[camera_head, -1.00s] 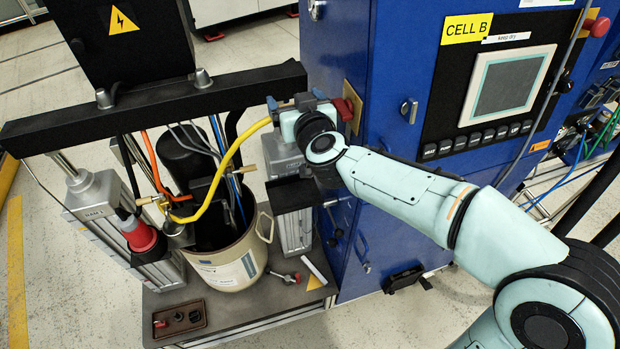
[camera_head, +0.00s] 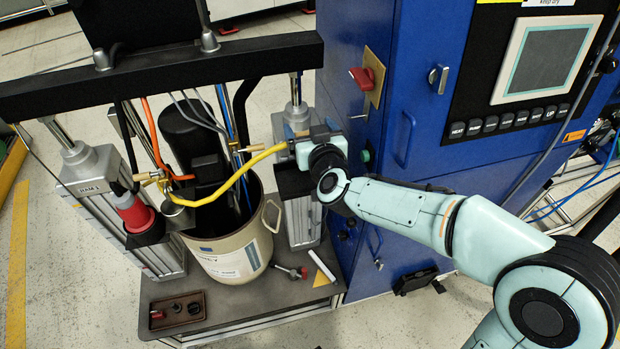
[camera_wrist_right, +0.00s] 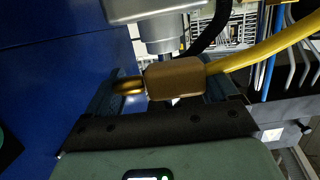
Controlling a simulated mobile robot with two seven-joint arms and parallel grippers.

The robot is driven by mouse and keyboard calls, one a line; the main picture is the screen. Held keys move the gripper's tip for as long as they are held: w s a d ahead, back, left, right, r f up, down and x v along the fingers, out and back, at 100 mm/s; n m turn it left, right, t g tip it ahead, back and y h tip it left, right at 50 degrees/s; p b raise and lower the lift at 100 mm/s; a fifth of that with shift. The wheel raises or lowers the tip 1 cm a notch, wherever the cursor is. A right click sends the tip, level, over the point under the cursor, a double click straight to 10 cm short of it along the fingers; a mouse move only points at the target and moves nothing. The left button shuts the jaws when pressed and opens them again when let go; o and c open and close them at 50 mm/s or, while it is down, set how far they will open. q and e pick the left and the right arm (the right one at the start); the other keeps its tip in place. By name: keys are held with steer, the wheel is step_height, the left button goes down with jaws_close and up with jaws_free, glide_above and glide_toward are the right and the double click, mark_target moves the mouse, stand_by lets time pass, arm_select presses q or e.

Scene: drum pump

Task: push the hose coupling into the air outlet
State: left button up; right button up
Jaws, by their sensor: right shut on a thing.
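My right gripper (camera_head: 291,137) is shut on a brass hose coupling (camera_wrist_right: 175,78) at the end of the yellow hose (camera_head: 232,182). In the right wrist view the coupling lies across the fingers, its narrow tip pointing left toward the blue wall and the hose leaving to the right. In the head view the gripper mostly hides the coupling. The coupling looks apart from the wall. My left gripper is not in view.
A red switch (camera_head: 363,77) and a green button (camera_head: 366,156) are on the blue cabinet (camera_head: 405,35) near the gripper. The beige drum (camera_head: 232,256) and right ram post stand left of and below it. The black crossbeam (camera_head: 160,75) passes above and behind.

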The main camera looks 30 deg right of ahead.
steer(key=b, duration=0.3)
glide_above(310, 177)
step_height(310, 177, down, 10)
steer(key=shift+f, duration=0.1)
step_height(310, 177, down, 2)
steer(key=shift+f, duration=0.25)
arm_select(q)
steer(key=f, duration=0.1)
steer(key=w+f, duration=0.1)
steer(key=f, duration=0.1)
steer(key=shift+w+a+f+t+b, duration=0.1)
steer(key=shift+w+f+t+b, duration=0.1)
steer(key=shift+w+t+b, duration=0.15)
arm_select(e)
steer(key=shift+f, duration=0.2)
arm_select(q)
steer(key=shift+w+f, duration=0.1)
arm_select(e)
steer(key=shift+f, duration=0.1)
steer(key=o, duration=1)
steer(key=shift+o, duration=0.2)
